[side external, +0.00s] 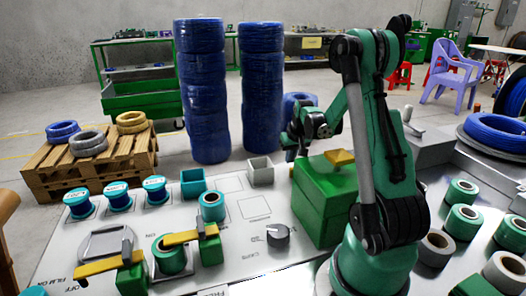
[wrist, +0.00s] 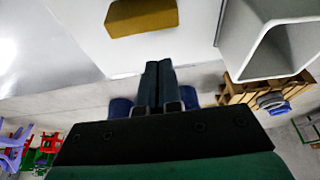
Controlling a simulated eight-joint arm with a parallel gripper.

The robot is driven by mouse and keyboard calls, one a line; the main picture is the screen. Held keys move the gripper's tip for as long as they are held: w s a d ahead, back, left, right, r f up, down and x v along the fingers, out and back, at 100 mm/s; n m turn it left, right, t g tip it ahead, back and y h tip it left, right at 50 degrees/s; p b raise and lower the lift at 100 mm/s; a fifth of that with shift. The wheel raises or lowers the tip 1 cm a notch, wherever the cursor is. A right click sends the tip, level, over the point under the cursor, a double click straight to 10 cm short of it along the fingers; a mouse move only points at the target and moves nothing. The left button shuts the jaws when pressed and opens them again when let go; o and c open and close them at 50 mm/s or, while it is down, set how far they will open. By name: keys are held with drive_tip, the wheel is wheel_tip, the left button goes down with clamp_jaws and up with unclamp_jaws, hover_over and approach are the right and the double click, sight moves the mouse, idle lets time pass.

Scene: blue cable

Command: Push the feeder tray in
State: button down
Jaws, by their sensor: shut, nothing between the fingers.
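My gripper (side external: 291,154) hangs beside the upper left edge of a green box (side external: 325,200), above the panel. In the wrist view its two dark fingers (wrist: 155,72) are together with nothing between them. A yellow block (side external: 340,157) sits at the top of the green box. A yellow block also shows in the wrist view (wrist: 142,17), apart from the fingertips. A grey open-topped tray (side external: 261,175) stands on the panel left of the green box. A grey open box shows in the wrist view (wrist: 245,60), right of the fingers. I cannot tell which part is the feeder tray.
A teal open box (side external: 193,183) and several spools (side external: 117,197) stand on the pale panel (side external: 240,232). Two yellow-handled clamps (side external: 190,237) are at the front left. Tall blue coil stacks (side external: 203,90) stand behind. The panel has bare room left of the green box.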

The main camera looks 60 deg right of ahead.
drive_tip(key=w+d+v, duration=0.1)
drive_tip(key=v, duration=0.9)
drive_tip(key=w+d+r+g+y, duration=0.1)
drive_tip(key=w+d+g+y, duration=0.1)
drive_tip(key=w+d, duration=0.25)
drive_tip(key=f+g+y, duration=0.1)
drive_tip(key=f, duration=0.2)
drive_tip(key=s+f, duration=0.1)
drive_tip(key=f, duration=0.3)
drive_tip(key=s+a+f+g+y, duration=0.1)
drive_tip(key=f, duration=0.2)
drive_tip(key=shift+a+f+g+y, duration=0.1)
drive_tip(key=shift+f+g+y, duration=0.2)
drive_tip(key=shift+f, duration=0.1)
drive_tip(key=shift+s+a+r, duration=0.2)
drive_tip(key=shift+s+a, duration=1.15)
drive_tip(key=shift+s+a, duration=1.8)
